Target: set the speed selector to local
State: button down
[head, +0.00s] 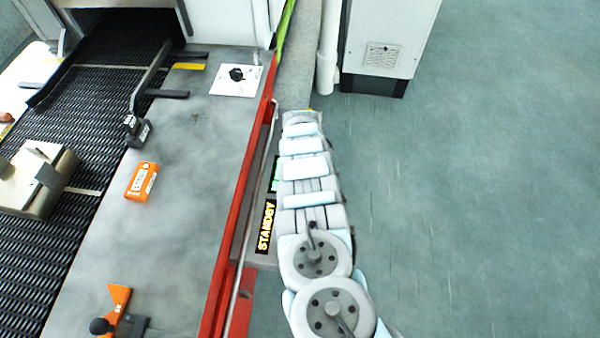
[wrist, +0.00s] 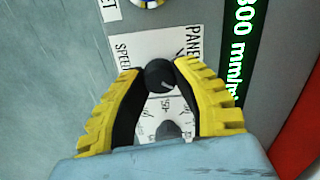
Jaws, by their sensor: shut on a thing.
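In the wrist view, a black knob with a pale pointer line (wrist: 160,75) sits on a white plate (wrist: 150,48) marked SPEED on the left and PANEL on the right. I take it to be the speed selector. My gripper (wrist: 157,72), with yellow-backed black fingers, is shut on this knob, one fingertip on each side. In the head view, my arm hides the gripper and this knob.
A grey knob (wrist: 168,130) on a marked dial lies between my fingers, nearer the palm. A green speed display (wrist: 238,50) is at the right. The head view shows a STANDBY display (head: 266,227), a red rail (head: 238,190), and the mesh belt (head: 90,110).

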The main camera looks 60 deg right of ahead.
jog(key=shift+f, duration=0.1)
jog(key=c, duration=0.7)
grip_release()
jog(key=shift+c, duration=0.2)
jog(key=shift+d+r, duration=0.1)
jog(key=shift+r, duration=0.95)
jog(key=shift+a+r, duration=0.2)
jog(key=shift+r, duration=0.45)
jog(key=shift+d+r, duration=0.1)
jog(key=shift+r, duration=0.7)
notch_tip(320, 180, up, 7)
jog(key=shift+r, duration=0.1)
